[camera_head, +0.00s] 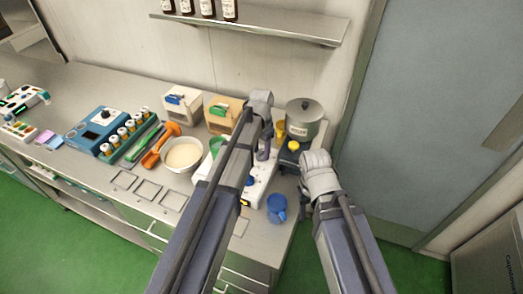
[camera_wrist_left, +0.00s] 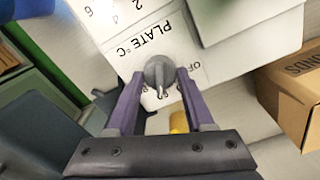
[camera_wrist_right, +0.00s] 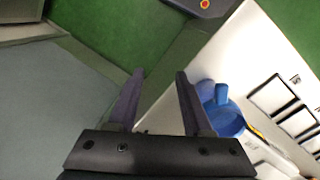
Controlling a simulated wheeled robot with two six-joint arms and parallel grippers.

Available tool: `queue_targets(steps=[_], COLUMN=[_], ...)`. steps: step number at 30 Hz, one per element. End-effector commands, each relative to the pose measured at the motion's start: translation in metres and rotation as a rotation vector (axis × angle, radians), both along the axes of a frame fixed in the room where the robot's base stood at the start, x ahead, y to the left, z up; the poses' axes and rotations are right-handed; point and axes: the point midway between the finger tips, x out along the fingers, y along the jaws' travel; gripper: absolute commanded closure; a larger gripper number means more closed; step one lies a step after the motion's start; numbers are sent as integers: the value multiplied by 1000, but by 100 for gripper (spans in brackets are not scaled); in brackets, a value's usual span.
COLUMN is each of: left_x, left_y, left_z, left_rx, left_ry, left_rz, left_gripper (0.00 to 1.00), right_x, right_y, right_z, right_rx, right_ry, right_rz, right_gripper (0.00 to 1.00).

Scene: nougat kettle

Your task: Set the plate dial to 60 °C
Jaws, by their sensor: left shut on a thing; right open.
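The plate dial (camera_wrist_left: 158,72) is a round grey knob on a white panel printed "PLATE °C" in the left wrist view. My left gripper (camera_wrist_left: 158,90) is shut on it, one finger on each side. The marked setting cannot be read; fingers and knob cover part of the scale, and "OF" shows at the right. In the head view the white hot plate unit (camera_head: 262,186) is partly behind my left arm, and my left gripper (camera_head: 263,152) is over it. My right gripper (camera_wrist_right: 158,88) is open and empty, away from the dial.
A grey lidded kettle (camera_head: 304,122) stands at the back right. A blue jug (camera_head: 277,210) stands near the counter's front right edge and shows in the right wrist view (camera_wrist_right: 224,116). A bowl of cream-coloured stuff (camera_head: 183,155) and an orange scoop (camera_head: 160,146) are left of my left arm.

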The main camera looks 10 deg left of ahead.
Motion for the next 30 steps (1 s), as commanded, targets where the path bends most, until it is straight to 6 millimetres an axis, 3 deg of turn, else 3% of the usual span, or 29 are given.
queue_targets(steps=[6, 7, 14, 23, 30], left_x=[0, 0, 0, 0, 0], left_y=[0, 0, 0, 0, 0], left_z=[0, 0, 0, 1, 15], left_rx=[0, 0, 0, 0, 0], left_ry=[0, 0, 0, 0, 0], left_rz=[1, 1, 1, 1, 1], left_gripper=[100, 44, 18, 17, 17], right_x=[0, 0, 0, 0, 0], right_y=[0, 0, 0, 0, 0], right_z=[0, 0, 0, 1, 15], right_rx=[0, 0, 0, 0, 0], right_ry=[0, 0, 0, 0, 0], right_rz=[0, 0, 0, 0, 0], right_gripper=[50, 50, 50, 50, 50])
